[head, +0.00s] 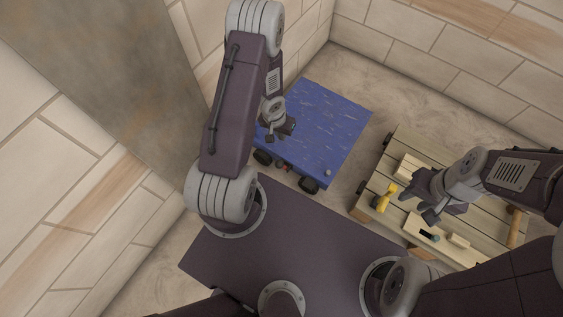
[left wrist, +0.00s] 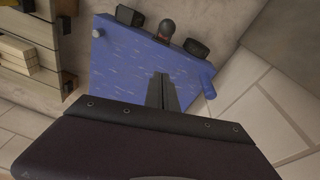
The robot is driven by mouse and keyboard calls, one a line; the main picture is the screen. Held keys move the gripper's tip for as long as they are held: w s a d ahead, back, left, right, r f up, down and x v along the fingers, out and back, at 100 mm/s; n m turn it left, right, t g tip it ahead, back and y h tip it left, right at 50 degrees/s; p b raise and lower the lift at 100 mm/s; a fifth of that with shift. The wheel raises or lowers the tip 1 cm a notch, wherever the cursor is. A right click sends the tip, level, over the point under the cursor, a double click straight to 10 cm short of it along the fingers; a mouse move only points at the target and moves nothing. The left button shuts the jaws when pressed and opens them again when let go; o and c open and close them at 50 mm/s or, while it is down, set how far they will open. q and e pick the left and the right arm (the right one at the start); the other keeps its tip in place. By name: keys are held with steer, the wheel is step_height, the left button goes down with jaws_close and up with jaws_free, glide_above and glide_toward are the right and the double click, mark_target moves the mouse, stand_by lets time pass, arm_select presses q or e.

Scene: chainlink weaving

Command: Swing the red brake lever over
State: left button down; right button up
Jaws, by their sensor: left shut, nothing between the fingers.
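A blue cart (head: 325,125) with black wheels stands on the floor ahead of me, and its blue top (left wrist: 130,55) also fills the left wrist view. A small red part (head: 281,164) shows at the cart's near edge between the wheels; its shape is too small to tell. In the left wrist view a dark rounded knob (left wrist: 166,28) sits at the cart's edge between two black wheels. My left gripper (head: 287,131) is over the cart top, and its fingers (left wrist: 162,92) are shut and empty, apart from the knob. My right gripper (head: 418,208) is open above the bench.
A wooden bench (head: 375,187) on the right holds a yellow tool (head: 387,197), pale wooden blocks (head: 408,166) and a board. A grey pillar (head: 130,60) and block walls stand close at the left and back. Bare floor lies between cart and bench.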

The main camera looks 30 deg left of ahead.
mark_target(282, 165)
arm_select(q)
steer(key=f+b, duration=0.4)
steer(key=s+f+b, duration=0.1)
steer(key=f+b, duration=0.2)
steer(key=b, duration=0.2)
steer(key=d+f+b, duration=0.1)
steer(key=f+b, duration=0.3)
steer(key=shift+s+f, duration=0.35)
steer(key=shift+s, duration=0.05)
steer(key=shift+s+r, duration=0.1)
